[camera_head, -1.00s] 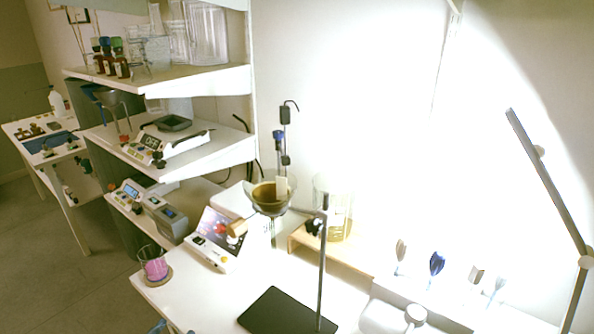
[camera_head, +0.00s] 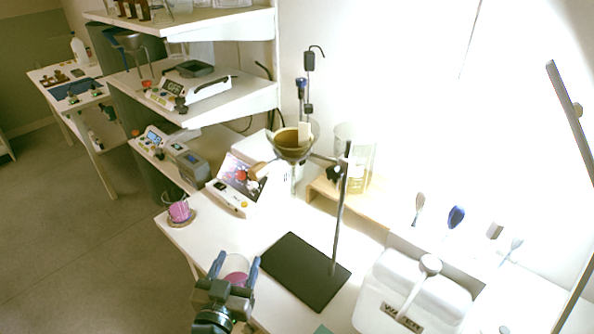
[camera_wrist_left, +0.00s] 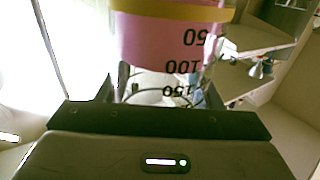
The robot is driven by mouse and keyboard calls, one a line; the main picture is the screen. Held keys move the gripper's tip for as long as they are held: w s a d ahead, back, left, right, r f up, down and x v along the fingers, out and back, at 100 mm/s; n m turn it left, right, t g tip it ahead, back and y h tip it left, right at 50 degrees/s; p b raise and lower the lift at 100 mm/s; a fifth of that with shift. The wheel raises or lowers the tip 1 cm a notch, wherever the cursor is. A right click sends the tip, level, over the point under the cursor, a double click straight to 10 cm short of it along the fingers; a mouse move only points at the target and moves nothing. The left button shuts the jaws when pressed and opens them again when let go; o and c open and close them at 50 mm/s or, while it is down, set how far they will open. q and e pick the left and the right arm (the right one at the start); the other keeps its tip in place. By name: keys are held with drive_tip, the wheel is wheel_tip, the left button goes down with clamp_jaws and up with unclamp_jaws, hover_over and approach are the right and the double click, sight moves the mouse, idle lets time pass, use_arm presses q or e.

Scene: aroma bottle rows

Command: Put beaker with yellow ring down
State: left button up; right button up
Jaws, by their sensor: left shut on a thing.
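My left gripper (camera_head: 235,262) comes in from the bottom of the head view, with its blue fingers on both sides of a beaker of pink liquid (camera_head: 236,278). It is shut on this beaker. In the left wrist view the beaker (camera_wrist_left: 165,38) fills the upper middle, with a yellow ring (camera_wrist_left: 175,10) around it and black volume marks that read upside down. In the head view the gripper hides part of the beaker, and I cannot tell whether its base touches anything. My right gripper is not in view.
A second pink-filled beaker (camera_head: 178,211) stands on a brown coaster (camera_head: 181,221) at the bench's left corner. A black stand base (camera_head: 305,270) with an upright rod (camera_head: 341,215) and funnel (camera_head: 292,145) is to the right. A white device (camera_head: 412,290) stands at bottom right. Bare bench (camera_head: 215,235) lies between.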

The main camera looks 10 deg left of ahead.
use_arm(q)
drive_tip(key=shift+a+f, duration=0.25)
drive_tip(key=shift+f, duration=0.1)
drive_tip(key=a+f+h, duration=0.1)
drive_tip(key=a+f+m, duration=0.1)
drive_tip(key=a+f+h, duration=0.1)
drive_tip(key=a, duration=0.1)
drive_tip(key=shift+s+a+m+h, duration=0.1)
drive_tip(key=shift+s+m+h, duration=0.1)
drive_tip(key=shift+m+h, duration=0.1)
drive_tip(key=a+f+m+h, duration=0.1)
drive_tip(key=a+f, duration=0.1)
drive_tip(key=a, duration=0.6)
drive_tip(key=shift+w+g+h, duration=0.15)
drive_tip(key=shift+g+h, duration=0.15)
drive_tip(key=shift+h, duration=0.1)
